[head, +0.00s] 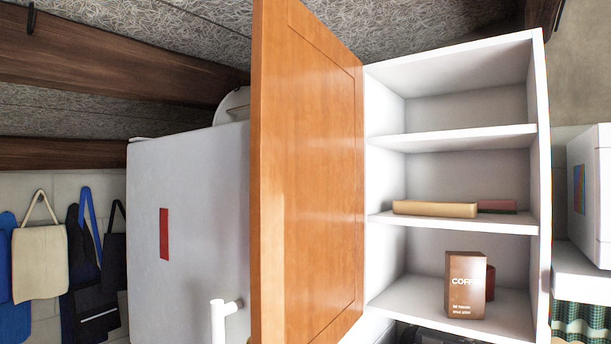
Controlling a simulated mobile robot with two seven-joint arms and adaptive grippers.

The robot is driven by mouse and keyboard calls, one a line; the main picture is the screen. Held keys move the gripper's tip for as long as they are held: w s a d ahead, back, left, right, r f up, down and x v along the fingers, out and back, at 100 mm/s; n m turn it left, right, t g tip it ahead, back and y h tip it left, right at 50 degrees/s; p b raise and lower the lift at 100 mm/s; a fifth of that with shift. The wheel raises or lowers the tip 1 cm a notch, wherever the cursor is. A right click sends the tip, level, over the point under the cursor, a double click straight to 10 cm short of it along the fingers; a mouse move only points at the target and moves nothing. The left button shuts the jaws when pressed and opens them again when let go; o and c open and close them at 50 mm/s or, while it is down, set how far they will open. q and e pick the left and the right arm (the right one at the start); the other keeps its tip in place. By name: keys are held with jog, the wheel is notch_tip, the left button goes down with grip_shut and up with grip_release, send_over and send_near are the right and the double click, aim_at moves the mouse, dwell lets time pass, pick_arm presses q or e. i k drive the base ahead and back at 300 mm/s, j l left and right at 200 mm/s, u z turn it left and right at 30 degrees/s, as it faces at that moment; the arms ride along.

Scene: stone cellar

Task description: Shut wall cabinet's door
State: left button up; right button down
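The wall cabinet (543,200) is white, with its front open and two inner shelves in view. Its orange-brown wooden door (308,190) stands wide open on the left side, swung out towards me. A white bar handle (218,322) shows just left of the door's near edge, low down; it looks to be on the door's outer face, but I cannot see where it joins. Neither of my grippers is in view.
A brown coffee box (466,284) stands on the cabinet floor, a reddish-brown item behind it. A tan book (434,209) and a red one (497,206) lie on the lower shelf. A large white box-like unit (190,230) stands left; a white appliance (590,195) stands right.

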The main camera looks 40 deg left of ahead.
aim_at(307, 179)
jog(key=j+z, duration=0.1)
jog(key=j, duration=0.35)
jog(key=k+j, duration=0.1)
jog(key=j, duration=0.3)
jog(key=j+z, duration=0.15)
jog(key=j, duration=0.3)
jog(key=k+j, duration=0.15)
jog(key=j, duration=0.25)
jog(key=k+j+z, duration=0.15)
jog(key=j, duration=0.7)
jog(key=k+z, duration=0.05)
